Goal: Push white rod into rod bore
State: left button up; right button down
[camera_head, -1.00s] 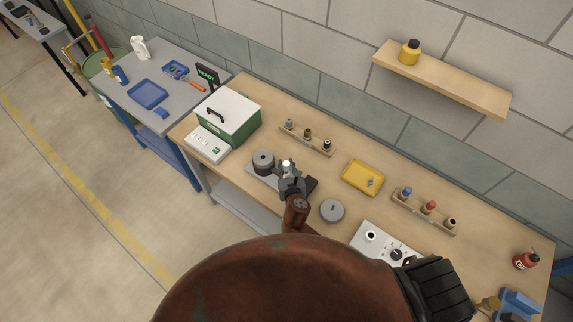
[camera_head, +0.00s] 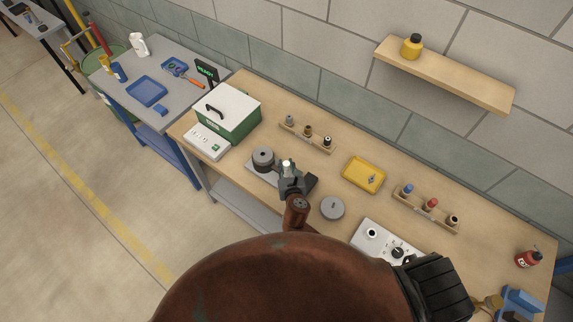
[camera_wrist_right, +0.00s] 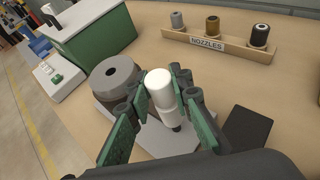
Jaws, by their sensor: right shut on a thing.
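The white rod (camera_wrist_right: 159,92) stands roughly upright between the fingers of my right gripper (camera_wrist_right: 165,102), which is shut on it. Its top also shows in the head view (camera_head: 287,165). A dark tip shows below its white part. Beside it, to the left, a grey cylinder (camera_wrist_right: 112,78) with a dark hole in its top stands on a grey plate (camera_wrist_right: 165,140). The rod is beside this cylinder, above the plate. I cannot tell whether its lower end touches the plate. The right gripper also shows in the head view (camera_head: 291,179). My left gripper is out of view.
A green box with a white lid (camera_head: 228,111) stands left. A nozzle rack (camera_head: 307,137) is behind, with a yellow tray (camera_head: 363,175) to the right. A round grey disc (camera_head: 332,208) and a control panel (camera_head: 385,245) lie nearer. A dark block (camera_wrist_right: 247,128) sits right of the gripper.

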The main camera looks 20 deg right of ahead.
jog(key=shift+f, duration=0.2)
jog(key=c, duration=1.7)
grip_release()
jog(key=shift+o, duration=0.2)
jog(key=v, duration=1.2)
